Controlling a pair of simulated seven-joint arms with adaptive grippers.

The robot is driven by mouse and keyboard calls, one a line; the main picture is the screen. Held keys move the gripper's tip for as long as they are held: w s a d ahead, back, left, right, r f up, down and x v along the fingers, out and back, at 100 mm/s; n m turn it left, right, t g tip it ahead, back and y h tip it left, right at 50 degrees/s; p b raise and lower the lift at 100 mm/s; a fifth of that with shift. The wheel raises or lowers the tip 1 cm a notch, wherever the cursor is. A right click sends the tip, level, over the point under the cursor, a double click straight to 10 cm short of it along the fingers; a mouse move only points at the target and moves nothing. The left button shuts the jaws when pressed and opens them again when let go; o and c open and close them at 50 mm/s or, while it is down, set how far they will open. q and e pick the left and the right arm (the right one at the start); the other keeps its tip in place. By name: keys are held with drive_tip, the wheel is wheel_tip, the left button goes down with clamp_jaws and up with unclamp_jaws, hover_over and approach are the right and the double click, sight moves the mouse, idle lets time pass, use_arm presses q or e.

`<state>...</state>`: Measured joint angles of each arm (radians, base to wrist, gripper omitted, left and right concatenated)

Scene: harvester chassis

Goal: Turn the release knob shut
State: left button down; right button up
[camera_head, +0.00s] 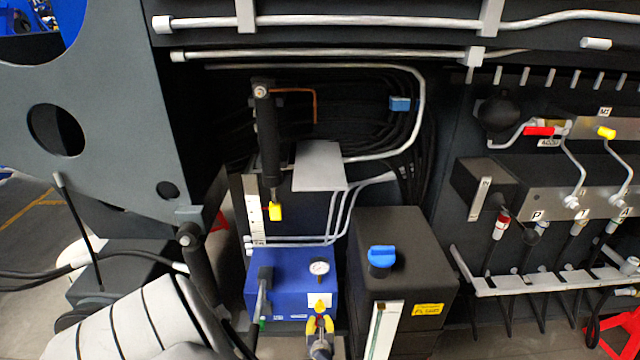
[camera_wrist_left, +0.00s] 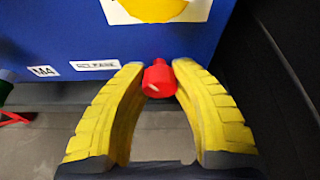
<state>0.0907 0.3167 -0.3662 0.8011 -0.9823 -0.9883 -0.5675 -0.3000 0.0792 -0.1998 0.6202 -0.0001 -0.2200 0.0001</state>
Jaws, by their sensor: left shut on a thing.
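The release knob is a small red knob (camera_wrist_left: 159,80) at the lower edge of a blue block's front face, as seen in the left wrist view. My left gripper (camera_wrist_left: 160,72) has its two yellow fingers around it, the tips touching its sides. I cannot tell how far the knob is turned. My right gripper is not in view.
A pressure gauge (camera_head: 319,267) and a lever (camera_head: 263,290) stand on the blue block. To its right is a black tank (camera_head: 412,262) with a blue cap (camera_head: 381,258). A black cylinder (camera_head: 266,135) hangs above. A valve block with hoses (camera_head: 560,195) is at far right.

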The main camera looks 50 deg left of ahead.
use_arm(q)
drive_tip(key=m+g+y, duration=0.2)
drive_tip(key=m, duration=0.2)
idle(0.4)
idle(0.4)
drive_tip(key=c, duration=1)
unclamp_jaws()
drive_tip(key=shift+o, duration=0.2)
drive_tip(key=v, duration=1.2)
drive_tip(key=shift+w, duration=0.1)
